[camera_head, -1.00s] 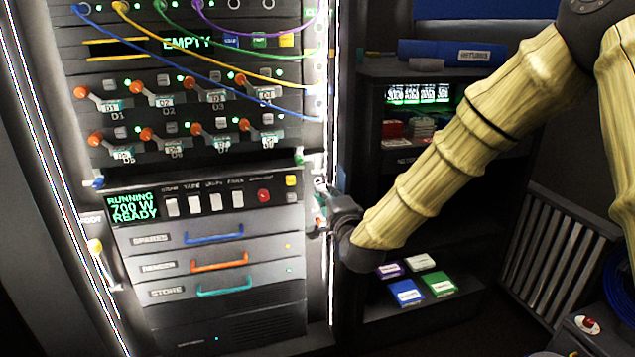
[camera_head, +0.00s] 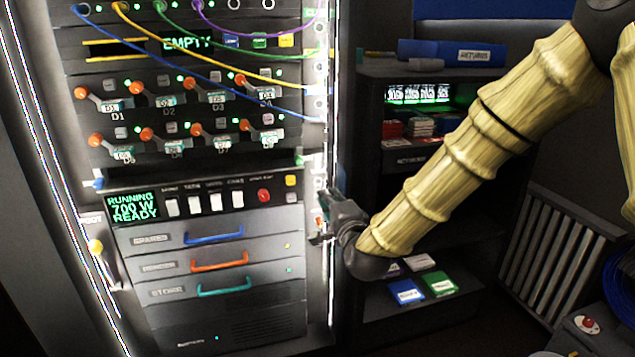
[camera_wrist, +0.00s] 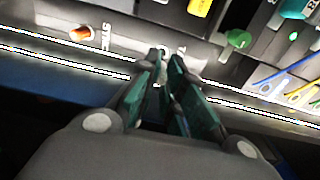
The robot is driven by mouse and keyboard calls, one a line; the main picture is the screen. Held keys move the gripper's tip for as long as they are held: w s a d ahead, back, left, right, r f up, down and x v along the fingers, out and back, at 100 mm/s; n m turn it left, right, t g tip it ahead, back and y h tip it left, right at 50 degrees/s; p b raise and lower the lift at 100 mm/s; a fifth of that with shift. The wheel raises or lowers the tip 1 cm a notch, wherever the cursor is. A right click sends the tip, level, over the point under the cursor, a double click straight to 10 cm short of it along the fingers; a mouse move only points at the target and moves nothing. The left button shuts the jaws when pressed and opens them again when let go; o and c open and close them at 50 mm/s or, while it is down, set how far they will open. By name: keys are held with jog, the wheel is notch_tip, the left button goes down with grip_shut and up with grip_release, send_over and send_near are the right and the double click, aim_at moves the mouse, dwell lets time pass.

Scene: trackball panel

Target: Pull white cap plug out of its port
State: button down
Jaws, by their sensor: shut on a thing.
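My gripper (camera_head: 324,208) is at the right edge of the rack, beside the bright vertical strip. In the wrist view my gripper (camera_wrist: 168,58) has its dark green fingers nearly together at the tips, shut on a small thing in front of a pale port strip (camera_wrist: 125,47). I take this thing to be the white cap plug; the fingers hide most of it, and I cannot tell how deep it sits in its port. An orange plug (camera_wrist: 80,33) is in the strip near the "SYNC" label. A green plug (camera_wrist: 237,39) is to the right.
The rack (camera_head: 215,320) has drawers with coloured handles and rows of orange-tipped levers. Blue, yellow, green and purple cables cross its upper part. A dark shelf (camera_head: 385,180) with small boxes stands right of my gripper. A yellow part (camera_wrist: 200,6) is above the fingers.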

jog(key=v, duration=0.8)
dwell(0.6)
